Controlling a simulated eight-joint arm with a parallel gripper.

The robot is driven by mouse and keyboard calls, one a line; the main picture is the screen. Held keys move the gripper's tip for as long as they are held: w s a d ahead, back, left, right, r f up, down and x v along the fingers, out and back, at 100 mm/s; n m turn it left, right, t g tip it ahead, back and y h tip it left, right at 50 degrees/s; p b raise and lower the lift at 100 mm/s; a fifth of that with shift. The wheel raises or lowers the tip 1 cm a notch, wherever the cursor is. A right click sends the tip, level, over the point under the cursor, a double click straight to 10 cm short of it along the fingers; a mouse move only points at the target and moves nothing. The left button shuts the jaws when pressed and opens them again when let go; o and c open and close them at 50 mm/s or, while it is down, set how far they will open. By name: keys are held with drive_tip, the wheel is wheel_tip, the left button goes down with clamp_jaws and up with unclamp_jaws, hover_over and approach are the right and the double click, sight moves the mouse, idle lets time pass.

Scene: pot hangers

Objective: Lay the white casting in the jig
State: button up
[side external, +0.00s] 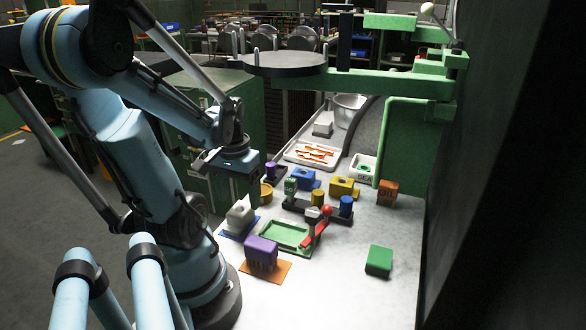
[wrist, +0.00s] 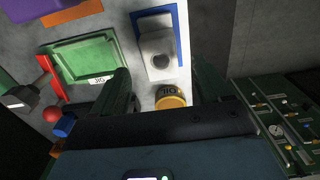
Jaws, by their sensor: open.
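The white casting (side external: 240,216) sits on a blue mat (side external: 247,229) near the left edge of the bench. In the wrist view the casting (wrist: 157,48) lies ahead of my fingertips, on the blue-edged mat. My gripper (side external: 244,190) is open and empty above the bench, just behind and above the casting. Its two fingers show apart in the wrist view (wrist: 162,80). The jig (side external: 284,235) is a shallow green tray, empty, right of the casting, with a red-knobbed lever clamp (side external: 318,225) at its right side. The jig also shows in the wrist view (wrist: 84,58).
A yellow round tin (wrist: 170,100) stands between my fingers in the wrist view. A purple block (side external: 261,250) sits on an orange mat in front of the jig. Blue and yellow blocks crowd behind it. A green block (side external: 379,261) stands at right, with clear bench around it.

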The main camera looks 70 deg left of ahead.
sight(239, 210)
drive_tip(key=shift+s+d+f, duration=0.15)
drive_tip(key=shift+f, duration=2.4)
drive_tip(key=shift+c, duration=0.4)
drive_tip(key=c, duration=1.1)
drive_tip(key=shift+r, duration=0.2)
drive_tip(key=shift+c, duration=0.2)
